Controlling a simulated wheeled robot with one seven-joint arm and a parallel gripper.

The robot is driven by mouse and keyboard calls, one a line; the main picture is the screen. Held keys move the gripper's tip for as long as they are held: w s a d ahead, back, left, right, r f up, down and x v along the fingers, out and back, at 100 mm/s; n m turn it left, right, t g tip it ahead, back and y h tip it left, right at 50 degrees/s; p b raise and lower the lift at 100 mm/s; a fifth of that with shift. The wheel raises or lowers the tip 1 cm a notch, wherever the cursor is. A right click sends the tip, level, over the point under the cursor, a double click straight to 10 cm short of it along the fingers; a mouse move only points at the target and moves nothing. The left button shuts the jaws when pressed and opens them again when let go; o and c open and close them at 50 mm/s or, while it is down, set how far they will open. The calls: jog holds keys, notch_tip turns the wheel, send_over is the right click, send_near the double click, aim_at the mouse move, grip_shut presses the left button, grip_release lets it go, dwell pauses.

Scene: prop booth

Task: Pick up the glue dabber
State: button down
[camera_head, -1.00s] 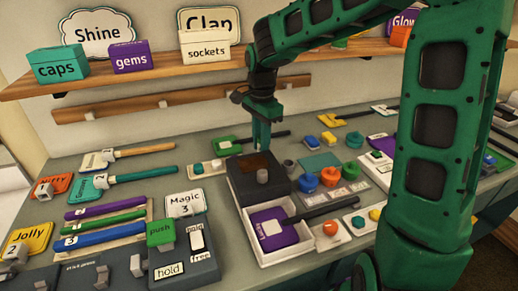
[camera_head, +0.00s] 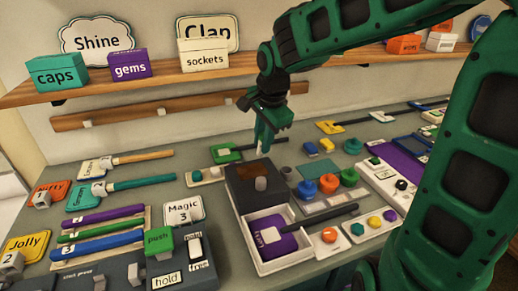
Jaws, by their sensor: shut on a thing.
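My gripper (camera_head: 265,138) is shut above the back edge of a dark box (camera_head: 240,197) with a brown top. Its fingers point down and look tilted. A small pale tip below the fingers appears to be the end of the glue dabber, mostly hidden between them. I cannot make out the dabber's full shape. The fingertips look raised clear of the box top, though the gap is hard to judge. A short grey knob (camera_head: 261,184) shows at the box's front.
A white tray (camera_head: 291,262) with a purple, dark-handled tool sits before the box. Colored pots (camera_head: 328,183) stand to its right, and a green-headed tool (camera_head: 226,153) lies behind. A shelf with labeled boxes (camera_head: 203,52) runs along the wall. The counter is crowded.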

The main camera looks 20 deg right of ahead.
jog(key=v, duration=0.7)
jog(key=shift+s+r+g, duration=0.7)
jog(key=shift+s+g, duration=0.9)
jog(key=shift+s, duration=8.65)
jog(key=w+d+f+m, duration=0.1)
jog(key=w+d+f, duration=0.1)
jog(key=w, duration=0.4)
jog(key=w+d+f+m, duration=0.1)
jog(key=w+d+f, duration=0.1)
jog(key=w+f, duration=0.3)
jog(key=w+d+f+m, duration=0.2)
jog(key=w+f, duration=0.1)
jog(key=w, duration=0.5)
jog(key=shift+w+d, duration=0.15)
jog(key=shift+d, duration=0.1)
jog(key=shift+f, duration=0.45)
jog(key=shift+f, duration=0.75)
jog(key=shift+f, duration=0.85)
